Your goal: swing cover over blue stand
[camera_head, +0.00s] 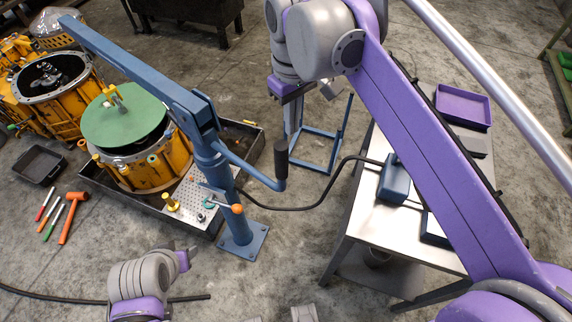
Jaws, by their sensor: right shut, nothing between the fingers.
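The green round cover (122,118), with a yellow fitting on top, is over the yellow housing (150,172) at the left. I cannot tell whether it touches the housing. The blue crane (215,170) stands right of the housing, its boom reaching to the upper left. Its crank arm ends in a black handle (281,160). The blue stand (320,150) is an open frame on the floor, partly hidden behind my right arm. My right gripper (292,98) is shut and empty, above and apart from the handle. My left gripper (188,256) is low at the left, its fingers unclear.
A black tray (225,222) lies under the housing and a perforated plate. More yellow housings (58,92) are at the far left. A metal table (350,225) with a purple bin (463,106) is at the right. Hand tools (70,217) and a black cable lie on the floor.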

